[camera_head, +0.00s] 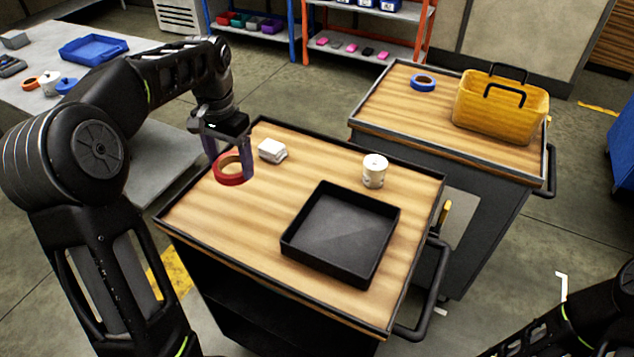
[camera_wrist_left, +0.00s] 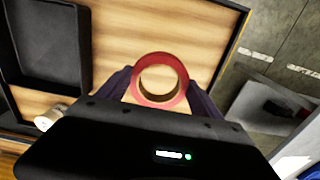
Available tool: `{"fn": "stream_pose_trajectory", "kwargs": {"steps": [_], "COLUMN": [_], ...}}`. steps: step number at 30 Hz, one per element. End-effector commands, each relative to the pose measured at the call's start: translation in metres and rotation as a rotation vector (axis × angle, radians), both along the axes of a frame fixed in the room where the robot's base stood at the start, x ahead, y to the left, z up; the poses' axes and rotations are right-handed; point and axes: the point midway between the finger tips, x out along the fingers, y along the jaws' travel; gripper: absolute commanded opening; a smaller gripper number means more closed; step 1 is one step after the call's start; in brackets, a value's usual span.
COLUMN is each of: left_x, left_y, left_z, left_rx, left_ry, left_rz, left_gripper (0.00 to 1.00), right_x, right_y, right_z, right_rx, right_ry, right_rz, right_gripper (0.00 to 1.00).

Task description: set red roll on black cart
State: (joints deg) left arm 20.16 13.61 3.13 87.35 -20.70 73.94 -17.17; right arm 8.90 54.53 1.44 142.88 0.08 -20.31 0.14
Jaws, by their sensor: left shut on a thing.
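The red roll (camera_head: 229,180) is a ring of tape at the far left part of the black cart's wooden top (camera_head: 215,228). My left gripper (camera_head: 229,172) points down and is shut on the red roll, with a finger on either side. In the left wrist view the red roll (camera_wrist_left: 161,65) sits between the two fingers above the wood; whether it touches the top cannot be told. Of my right arm, only a dark part shows at the lower right of the head view; its gripper is not in view.
On the cart top are a white stack (camera_head: 272,150), a white cup-like container (camera_head: 374,170) and an empty black tray (camera_head: 322,262). Wood left of the tray is clear. A second cart behind bears a blue roll (camera_head: 423,82) and a yellow basket (camera_head: 490,118). A table (camera_head: 25,98) stands left.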

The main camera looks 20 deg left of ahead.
Motion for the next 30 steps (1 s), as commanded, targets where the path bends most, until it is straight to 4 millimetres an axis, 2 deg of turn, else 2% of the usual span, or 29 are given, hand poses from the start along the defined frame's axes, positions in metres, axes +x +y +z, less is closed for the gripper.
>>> {"fn": "stream_pose_trajectory", "kwargs": {"steps": [11, 14, 22, 30], "left_x": [0.000, -0.001, -0.001, 0.000], "left_y": [0.000, 0.000, 0.000, 0.000], "left_z": [-0.002, -0.011, -0.056, -0.063], "left_rx": [0.000, -0.001, -0.002, 0.000], "left_ry": [0.001, 0.004, 0.003, 0.000], "left_rz": [0.000, 0.000, 0.000, 0.001], "left_gripper": [0.34, 0.34, 0.34, 0.34], "right_x": [-0.001, -0.001, -0.001, -0.001], "right_y": [0.000, 0.000, 0.000, -0.001], "right_z": [0.000, 0.002, 0.007, 0.007], "right_rx": [0.000, 0.000, -0.001, -0.002], "right_ry": [0.001, 0.001, 0.004, 0.004], "right_rz": [0.000, -0.001, -0.001, -0.001], "right_gripper": [0.36, 0.36, 0.36, 0.36]}}
